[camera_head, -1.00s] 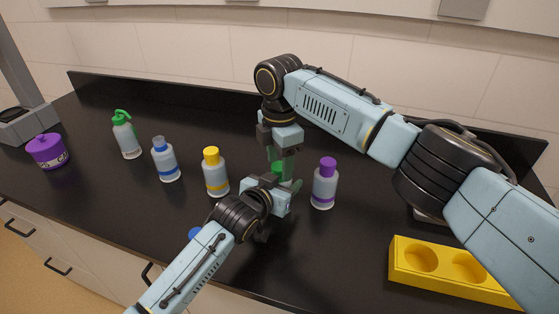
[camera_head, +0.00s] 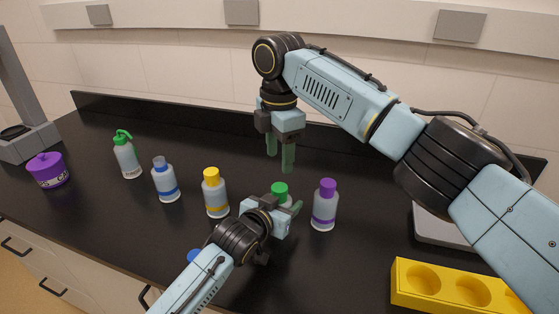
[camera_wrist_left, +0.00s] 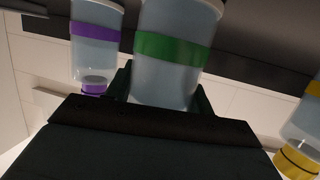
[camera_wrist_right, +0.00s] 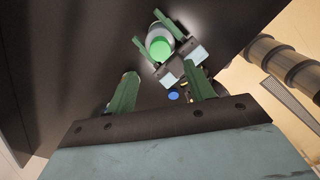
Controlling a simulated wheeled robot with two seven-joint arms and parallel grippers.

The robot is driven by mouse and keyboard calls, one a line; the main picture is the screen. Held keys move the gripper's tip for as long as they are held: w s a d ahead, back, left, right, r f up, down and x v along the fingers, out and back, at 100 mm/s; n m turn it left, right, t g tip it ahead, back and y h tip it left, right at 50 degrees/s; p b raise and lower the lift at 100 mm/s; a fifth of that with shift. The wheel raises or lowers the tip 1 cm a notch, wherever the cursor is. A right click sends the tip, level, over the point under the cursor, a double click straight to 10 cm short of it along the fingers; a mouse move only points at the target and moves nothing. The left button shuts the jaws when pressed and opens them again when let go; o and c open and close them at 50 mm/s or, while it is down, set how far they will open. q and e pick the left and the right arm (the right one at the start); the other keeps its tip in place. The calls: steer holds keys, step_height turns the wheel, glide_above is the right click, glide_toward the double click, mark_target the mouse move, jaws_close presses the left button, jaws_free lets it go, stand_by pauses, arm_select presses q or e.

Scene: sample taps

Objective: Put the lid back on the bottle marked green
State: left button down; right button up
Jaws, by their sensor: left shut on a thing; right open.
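The bottle marked green (camera_wrist_left: 172,45) stands on the counter with a green band around its body. Its green lid (camera_head: 280,188) sits on its top; the lid also shows from above in the right wrist view (camera_wrist_right: 160,48). My left gripper (camera_head: 282,207) is shut on the bottle's body from the front; its fingers flank the bottle in the left wrist view. My right gripper (camera_head: 280,170) is open and empty above the lid, fingers pointing down and apart from it. Much of the bottle is hidden behind my left gripper in the head view.
The purple-capped bottle (camera_head: 324,207) stands close on the right. Yellow (camera_head: 215,195), blue-banded (camera_head: 165,182) and green-topped spray (camera_head: 126,158) bottles stand left. A blue lid (camera_head: 193,256) lies near the front. A yellow holder (camera_head: 440,292) is front right, a purple jar (camera_head: 48,172) far left.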

mark_target(280, 187)
steer(key=shift+f, duration=0.1)
steer(key=shift+f, duration=4)
steer(key=c, duration=0.9)
steer(key=o, duration=0.9)
steer(key=shift+o, duration=0.2)
